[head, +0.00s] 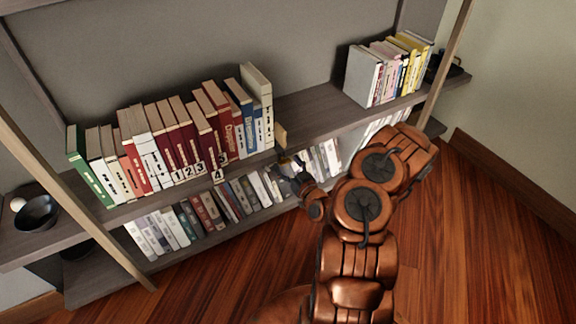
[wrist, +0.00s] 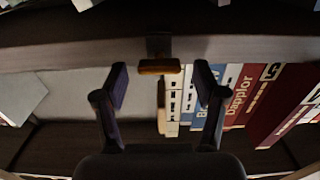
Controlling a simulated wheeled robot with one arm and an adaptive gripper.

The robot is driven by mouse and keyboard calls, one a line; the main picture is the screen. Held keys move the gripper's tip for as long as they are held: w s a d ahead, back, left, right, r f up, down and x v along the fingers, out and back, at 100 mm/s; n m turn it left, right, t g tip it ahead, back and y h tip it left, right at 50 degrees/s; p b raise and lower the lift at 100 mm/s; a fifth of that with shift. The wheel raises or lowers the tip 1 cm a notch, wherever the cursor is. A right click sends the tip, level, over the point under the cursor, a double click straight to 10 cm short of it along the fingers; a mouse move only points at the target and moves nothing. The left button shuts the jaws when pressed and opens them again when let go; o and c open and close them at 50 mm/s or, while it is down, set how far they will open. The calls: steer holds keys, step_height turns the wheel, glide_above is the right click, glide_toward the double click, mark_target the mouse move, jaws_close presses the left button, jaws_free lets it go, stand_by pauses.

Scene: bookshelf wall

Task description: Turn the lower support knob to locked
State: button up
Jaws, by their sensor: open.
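A small amber-brown knob or handle (wrist: 159,66) sits on a dark mount at the shelf edge, near the middle of the wrist view. Its long side lies level across that picture. I cannot tell a locked mark on it. My gripper (wrist: 160,86) is open, with one finger to each side of the knob's line and a gap to both; it does not appear to touch it. In the head view my gripper (head: 288,168) is at the front edge of the upper shelf, just right of the book row. The knob is small and mostly hidden there.
More books (head: 190,215) fill the lower shelf below my gripper. The upper shelf (head: 320,112) is bare to the right, up to another book group (head: 385,75).

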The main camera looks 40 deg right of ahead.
steer(key=c, duration=1.1)
steer(key=shift+c, duration=0.2)
steer(key=shift+m, duration=0.3)
steer(key=m+p, duration=0.1)
steer(key=m, duration=0.1)
steer(key=shift+m, duration=0.3)
steer(key=m, duration=0.5)
steer(key=shift+d+m+p, duration=0.15)
steer(key=shift+m+p, duration=0.15)
steer(key=m, duration=0.4)
steer(key=shift+f, duration=0.1)
steer(key=m, duration=0.5)
steer(key=shift+f, duration=0.1)
